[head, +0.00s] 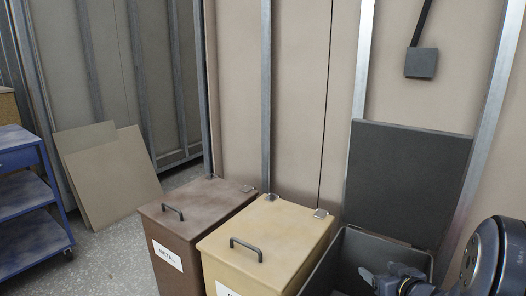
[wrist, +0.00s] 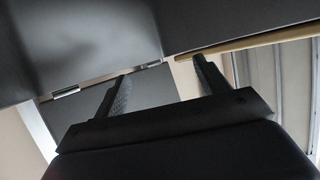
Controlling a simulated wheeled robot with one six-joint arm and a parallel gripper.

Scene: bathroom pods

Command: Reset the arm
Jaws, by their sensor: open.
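My gripper (wrist: 159,68) shows in the wrist view with its two dark fingers apart and nothing between them. In the head view, part of my arm and gripper (head: 380,282) is at the lower right, in front of or over an open dark grey bin (head: 345,262). I cannot tell how far it reaches into the bin. The bin's lid (head: 408,180) stands raised against the wall. In the wrist view, dark panels with metal hinges (wrist: 150,65) lie beyond the fingers, close by.
A closed yellow bin (head: 270,240) and a closed brown bin labelled METAL (head: 190,215) stand left of the open bin. Flat boards (head: 105,170) lean at the back left. A blue shelf cart (head: 30,190) stands at the far left. Some floor (head: 110,255) is clear between.

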